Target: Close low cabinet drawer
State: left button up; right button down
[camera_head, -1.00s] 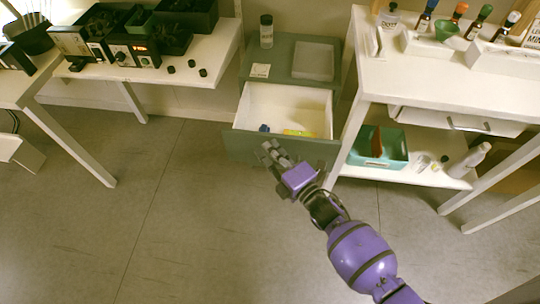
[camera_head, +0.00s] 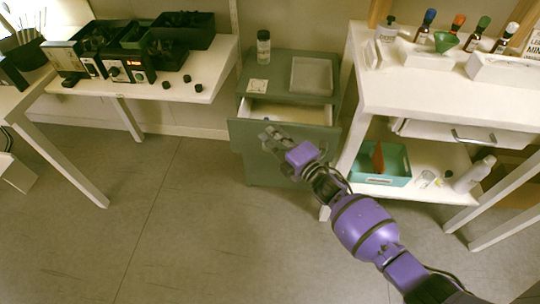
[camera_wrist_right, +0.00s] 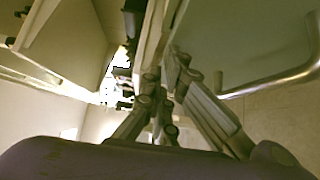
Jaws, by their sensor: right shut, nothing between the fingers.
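The low green-grey cabinet (camera_head: 272,80) stands between the two white tables. Most of the inside is hidden. My right gripper (camera_head: 267,136) is shut and empty at the drawer front, its fingers pointing at the panel; I cannot tell for sure whether they touch it. In the right wrist view my gripper's fingers (camera_wrist_right: 163,78) are close together near panel edges, with a curved metal handle (camera_wrist_right: 290,78) to the right. My left gripper is not in view.
The floor in front is clear.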

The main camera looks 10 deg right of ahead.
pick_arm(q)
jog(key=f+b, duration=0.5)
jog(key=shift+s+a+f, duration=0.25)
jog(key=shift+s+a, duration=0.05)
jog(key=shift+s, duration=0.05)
pick_arm(e)
jog(key=w+d, duration=0.3)
jog(key=w, duration=0.8)
jog(key=shift+w+d, duration=0.2)
jog(key=shift+w, duration=0.05)
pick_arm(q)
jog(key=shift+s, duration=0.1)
pick_arm(e)
jog(key=shift+r, duration=0.15)
